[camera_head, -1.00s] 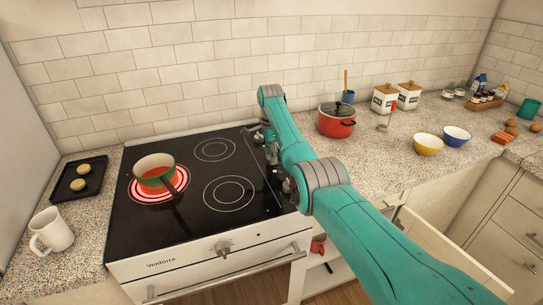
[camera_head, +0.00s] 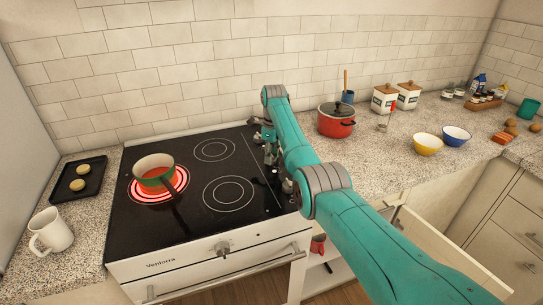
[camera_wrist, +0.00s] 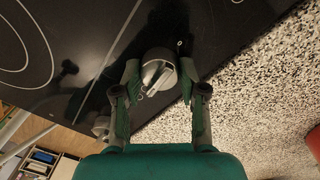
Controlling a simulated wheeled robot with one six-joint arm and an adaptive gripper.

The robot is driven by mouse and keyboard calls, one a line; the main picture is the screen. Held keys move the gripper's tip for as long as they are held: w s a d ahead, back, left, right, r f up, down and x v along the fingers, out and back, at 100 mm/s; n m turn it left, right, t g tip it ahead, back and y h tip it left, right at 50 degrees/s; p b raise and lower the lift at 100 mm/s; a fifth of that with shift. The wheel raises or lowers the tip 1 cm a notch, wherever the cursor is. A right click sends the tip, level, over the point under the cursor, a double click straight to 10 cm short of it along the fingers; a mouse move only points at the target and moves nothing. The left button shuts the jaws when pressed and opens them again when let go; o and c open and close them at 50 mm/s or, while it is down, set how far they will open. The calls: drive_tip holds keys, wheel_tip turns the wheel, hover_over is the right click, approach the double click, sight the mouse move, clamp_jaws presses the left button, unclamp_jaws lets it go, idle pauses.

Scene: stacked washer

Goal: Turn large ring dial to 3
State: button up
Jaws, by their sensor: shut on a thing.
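A round silver dial (camera_wrist: 158,76) with a raised grip bar stands on the right strip of the black cooktop, in the middle of the wrist view. The bar is tilted. My gripper (camera_wrist: 160,68) has its two green-grey fingers on either side of this dial, closed on it. In the head view my gripper (camera_head: 270,150) is at the cooktop's right edge, and my arm partly hides the dial. A second dial (camera_wrist: 101,127) sits nearer the front edge, apart from the fingers.
The cooktop (camera_head: 190,220) has a glowing ring (camera_head: 146,198) at left under a green-rimmed pan (camera_head: 153,172), its handle pointing frontward. Another knob (camera_head: 222,249) is on the oven front. A red lidded pot (camera_head: 336,124) stands right of my arm. An open drawer (camera_head: 440,232) is at lower right.

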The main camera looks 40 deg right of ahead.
drive_tip(key=shift+m, duration=0.6)
drive_tip(key=o, duration=1.1)
drive_tip(key=shift+o, duration=0.2)
drive_tip(key=shift+r, duration=0.1)
wheel_tip(320, 180, up, 12)
drive_tip(key=shift+d, duration=0.4)
drive_tip(key=shift+f, duration=0.2)
